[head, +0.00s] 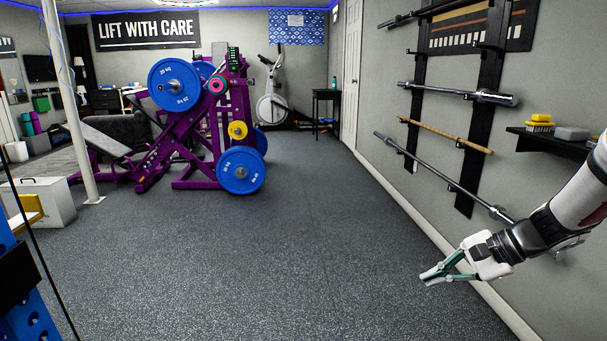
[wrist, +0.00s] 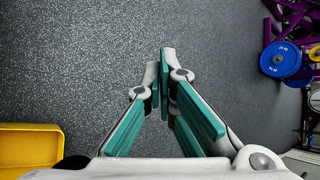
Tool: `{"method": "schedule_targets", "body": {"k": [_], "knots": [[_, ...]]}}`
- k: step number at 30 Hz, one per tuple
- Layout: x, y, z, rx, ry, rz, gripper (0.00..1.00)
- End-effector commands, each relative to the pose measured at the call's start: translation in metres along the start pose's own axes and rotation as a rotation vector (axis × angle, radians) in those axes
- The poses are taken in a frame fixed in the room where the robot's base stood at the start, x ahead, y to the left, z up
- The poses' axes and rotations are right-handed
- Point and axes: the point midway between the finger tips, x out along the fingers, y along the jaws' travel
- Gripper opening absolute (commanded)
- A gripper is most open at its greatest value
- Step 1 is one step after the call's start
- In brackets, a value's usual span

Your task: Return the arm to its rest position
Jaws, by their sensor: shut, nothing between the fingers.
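My gripper (head: 434,274) shows at the right of the head view, at the end of my white and black arm that reaches in from the right edge. It hangs over the dark speckled floor, beside the right wall, and touches nothing. In the wrist view its teal-padded fingers (wrist: 161,80) come together at the tips, shut with nothing between them.
A wall rack holds several bars (head: 470,93) at the right, near a shelf (head: 550,141) with yellow and grey blocks. A purple weight machine (head: 187,130) stands at the left centre. A yellow object (wrist: 28,145) shows in the wrist view. The middle floor (head: 300,220) is clear.

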Motion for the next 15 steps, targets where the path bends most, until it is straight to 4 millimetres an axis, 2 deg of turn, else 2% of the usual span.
{"method": "schedule_targets", "body": {"k": [1, 6, 11, 15], "knots": [[-0.004, -0.003, 0.028, -0.064, -0.006, 0.038, 0.0], [-0.018, 0.01, 0.108, -0.256, -0.029, 0.179, 0.0], [-0.034, 0.036, 0.172, -0.427, -0.036, 0.311, 0.0], [-0.05, 0.068, 0.218, -0.57, -0.029, 0.423, 0.0]]}}
